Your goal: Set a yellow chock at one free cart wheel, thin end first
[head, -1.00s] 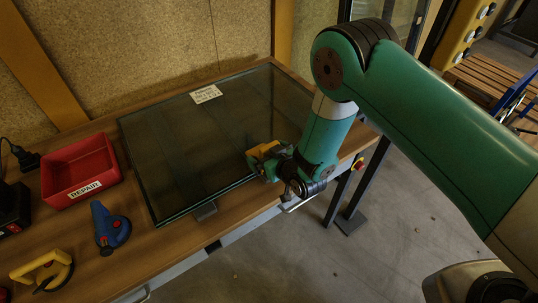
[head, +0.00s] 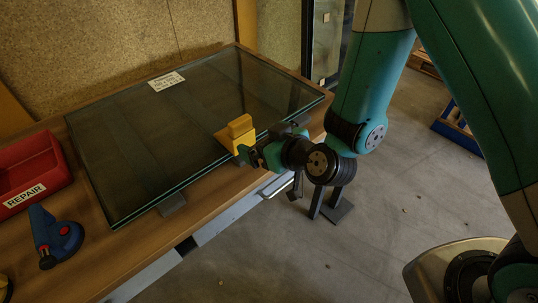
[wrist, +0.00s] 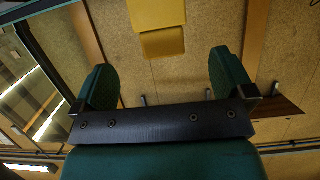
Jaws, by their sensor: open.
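The yellow chock (head: 236,133) is at the front edge of the glass pane on the workbench, its taller block upright; I cannot tell exactly what it rests on. In the wrist view the chock (wrist: 158,28) shows at the top, in line with the gap between the fingers and beyond their tips. My gripper (head: 252,155) is right beside the chock in the head view. In the wrist view my gripper (wrist: 168,75) has its fingers wide apart with nothing between them. No cart wheel is clearly visible.
The glass pane (head: 150,125) covers most of the workbench (head: 95,262). A red REPAIR bin (head: 30,170) and a blue tool (head: 55,238) lie at left. A low blue-edged wooden object (head: 458,122) stands on the floor at right.

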